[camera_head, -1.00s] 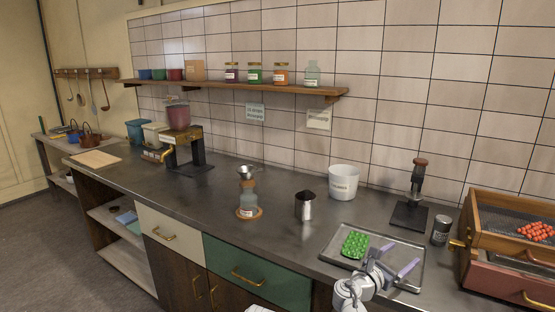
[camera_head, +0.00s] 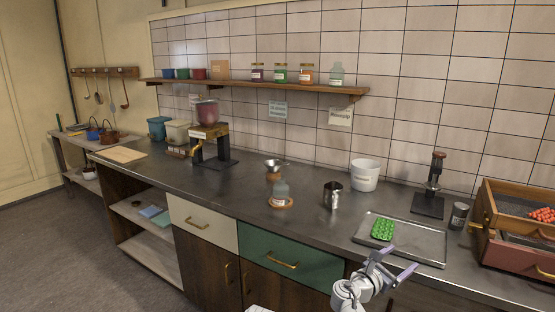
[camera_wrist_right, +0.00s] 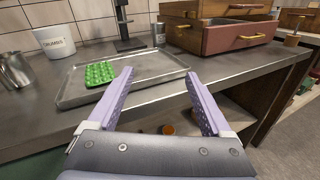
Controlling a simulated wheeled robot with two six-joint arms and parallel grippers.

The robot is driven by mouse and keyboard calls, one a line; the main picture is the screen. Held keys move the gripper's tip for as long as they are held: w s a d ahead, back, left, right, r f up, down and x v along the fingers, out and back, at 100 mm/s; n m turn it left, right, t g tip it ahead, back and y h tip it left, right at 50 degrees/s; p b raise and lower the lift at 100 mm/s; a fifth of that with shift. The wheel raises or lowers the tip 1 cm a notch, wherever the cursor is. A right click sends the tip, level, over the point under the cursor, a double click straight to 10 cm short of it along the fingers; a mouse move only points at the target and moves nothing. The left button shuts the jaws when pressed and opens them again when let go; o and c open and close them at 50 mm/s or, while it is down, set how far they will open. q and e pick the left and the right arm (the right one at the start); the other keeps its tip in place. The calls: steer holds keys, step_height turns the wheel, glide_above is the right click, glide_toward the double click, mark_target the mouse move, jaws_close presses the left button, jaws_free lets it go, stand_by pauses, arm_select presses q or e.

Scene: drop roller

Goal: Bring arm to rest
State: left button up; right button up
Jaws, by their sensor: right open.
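My right gripper (camera_head: 398,260) is open and empty at the front of the counter, by the near edge of the metal tray (camera_head: 425,250). In the right wrist view its two lilac fingers (camera_wrist_right: 158,78) are spread wide with nothing between them. The tray (camera_wrist_right: 70,100) lies beyond them, and the left finger overlaps its edge in the picture. I cannot tell the height of the fingers over the counter. A green bumpy block (camera_head: 382,230) lies on the tray, apart from the gripper. My left gripper is not in view.
A steel cup (camera_head: 332,196), a glass vessel (camera_head: 281,189) on a round base, a white tub (camera_head: 365,174) and a dark press stand (camera_head: 432,185) stand on the counter. A wooden drawer box (camera_head: 510,248) is at the right. Open floor shows at lower left.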

steer(key=s+a+f+m+g+y, duration=0.45)
steer(key=s+a+f+m, duration=0.3)
steer(key=a+f, duration=0.25)
steer(key=s+a+f+m+g+y, duration=0.4)
steer(key=s+a+f+m+y, duration=0.25)
steer(key=a+f+m, duration=0.3)
steer(key=s+a+f+m+g+y, duration=0.2)
steer(key=s+a+m, duration=0.1)
steer(key=s+a, duration=0.4)
step_height(320, 180, up, 14)
steer(key=w+p, duration=0.1)
steer(key=p, duration=1.2)
steer(key=shift+w+a+p, duration=0.15)
steer(key=shift+w+p, duration=0.05)
steer(key=shift+p, duration=0.1)
steer(key=shift+f, duration=0.1)
